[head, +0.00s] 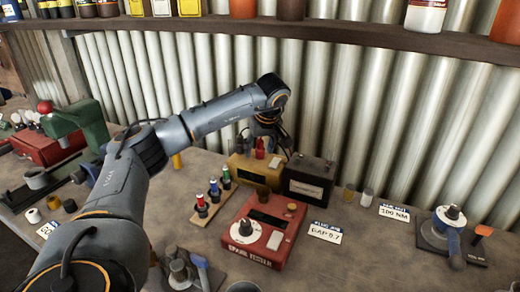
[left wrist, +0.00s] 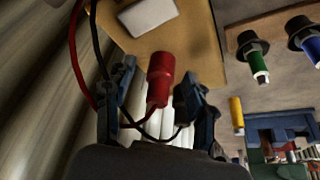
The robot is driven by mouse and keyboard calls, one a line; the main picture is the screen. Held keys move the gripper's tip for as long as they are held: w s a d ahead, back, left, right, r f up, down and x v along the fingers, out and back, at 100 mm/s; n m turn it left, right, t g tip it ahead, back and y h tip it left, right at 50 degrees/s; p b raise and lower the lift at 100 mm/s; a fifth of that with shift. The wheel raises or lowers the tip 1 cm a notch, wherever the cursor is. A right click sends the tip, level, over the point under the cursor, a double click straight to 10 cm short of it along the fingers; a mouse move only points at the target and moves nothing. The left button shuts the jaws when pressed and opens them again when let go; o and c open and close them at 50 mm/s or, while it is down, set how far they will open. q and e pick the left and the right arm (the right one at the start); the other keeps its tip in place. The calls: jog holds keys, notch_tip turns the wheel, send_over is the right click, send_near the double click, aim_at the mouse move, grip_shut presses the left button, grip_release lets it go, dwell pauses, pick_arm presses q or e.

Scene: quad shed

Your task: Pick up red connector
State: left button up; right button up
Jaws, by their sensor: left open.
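The red connector (left wrist: 160,76) is a red cylinder on a red lead, seen in the left wrist view between the fingers of my left gripper (left wrist: 157,84). The fingers are open, one on each side of it, and I cannot tell whether either touches it. A black connector (left wrist: 183,106) on a dark lead is beside it, close to the right finger. In the head view my left gripper (head: 266,134) points down over a yellow box (head: 240,168), with the red connector (head: 260,148) just below it. My right gripper is not in view.
A black battery-like box (head: 308,181) stands right of the yellow box. A red tester (head: 264,232) and a rack of colored plugs (head: 197,218) are in front. The corrugated wall (head: 345,110) is close behind. A shelf (head: 300,36) with bottles hangs above.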

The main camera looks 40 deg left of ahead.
aim_at(260, 141)
pick_arm(q)
jog(key=c, duration=1.1)
jog(key=shift+c, duration=0.3)
jog(key=shift+r, duration=0.15)
jog(key=shift+r, duration=0.6)
notch_tip(260, 141, up, 2)
jog(key=shift+r, duration=0.2)
jog(key=s+d+b, duration=0.1)
jog(key=s+d, duration=0.3)
jog(key=d, duration=0.4)
jog(key=s+d+b, duration=0.1)
jog(key=s+d, duration=0.3)
jog(key=d, duration=0.4)
jog(key=shift+s+f, duration=0.15)
